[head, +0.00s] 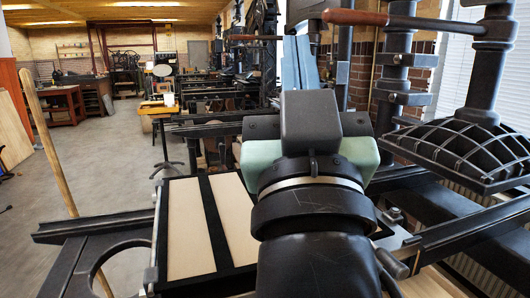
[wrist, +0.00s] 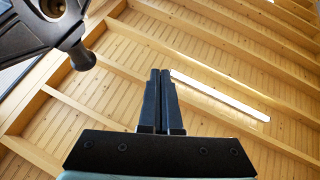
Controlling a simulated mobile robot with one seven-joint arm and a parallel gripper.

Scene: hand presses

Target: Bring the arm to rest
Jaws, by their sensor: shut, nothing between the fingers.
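My gripper (wrist: 160,73) shows in the wrist view with its two dark fingers side by side and closed together. Nothing is between them. Behind the fingers in that view is the wooden ceiling, so the hand is tilted up. In the head view my arm rises from the bottom centre, and the pale green hand shows around a dark box.
A black press with a ribbed plate (head: 465,150) and wooden-handled bar (head: 355,17) stands close on the right. A wooden pole (head: 52,150) leans at left. Open grey floor (head: 115,165) lies to the left. A dark press part (wrist: 50,30) shows upper left in the wrist view.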

